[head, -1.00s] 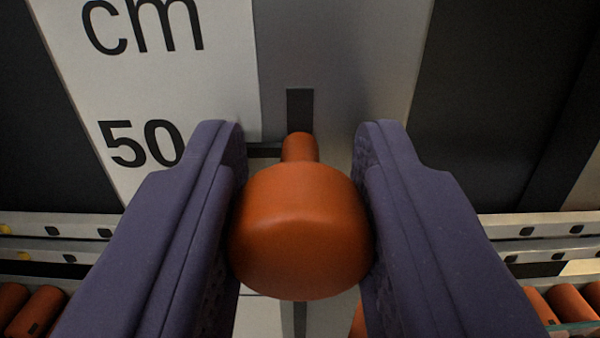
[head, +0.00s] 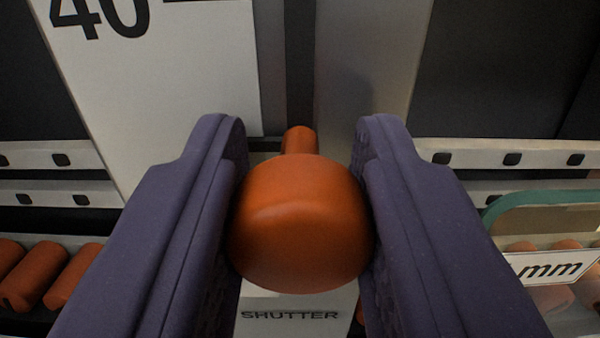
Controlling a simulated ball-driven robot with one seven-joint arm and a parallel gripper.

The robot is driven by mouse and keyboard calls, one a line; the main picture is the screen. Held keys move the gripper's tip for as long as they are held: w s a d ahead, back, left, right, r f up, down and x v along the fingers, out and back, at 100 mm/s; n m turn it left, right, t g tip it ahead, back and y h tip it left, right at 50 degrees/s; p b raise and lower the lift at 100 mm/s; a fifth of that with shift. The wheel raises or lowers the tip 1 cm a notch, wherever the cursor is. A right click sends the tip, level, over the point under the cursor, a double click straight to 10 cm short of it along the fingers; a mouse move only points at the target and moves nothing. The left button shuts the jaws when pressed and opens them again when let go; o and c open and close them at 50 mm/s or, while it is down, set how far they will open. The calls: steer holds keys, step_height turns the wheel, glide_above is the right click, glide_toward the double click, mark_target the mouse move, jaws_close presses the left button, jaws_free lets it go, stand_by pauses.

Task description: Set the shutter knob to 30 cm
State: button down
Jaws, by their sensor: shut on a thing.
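The orange shutter knob (head: 300,225) sits in the middle of the head view, on a short orange stem in front of a vertical dark slot (head: 300,60). My gripper (head: 301,215) is shut on the knob, with one purple finger on its left and one on its right. The white scale plate (head: 190,90) stands left of the slot and shows the number 40 above the knob's level. A dark tick by the stem marks a lower level, and its number is hidden or not on view. A label (head: 289,315) reading "SHUTTER" shows below the knob.
White perforated rails (head: 530,159) run across both sides. Orange rollers (head: 35,275) lie at the lower left, and more are at the lower right. A green-edged clear panel (head: 545,215) and a "mm" label (head: 553,267) are at the right.

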step_height(320, 180, down, 6)
steer(key=b, duration=0.3)
steer(key=shift+f, duration=0.15)
steer(key=c, duration=0.8)
jaws_free()
steer(key=s+p, duration=0.3)
steer(key=s, duration=0.5)
steer(key=shift+a, duration=0.1)
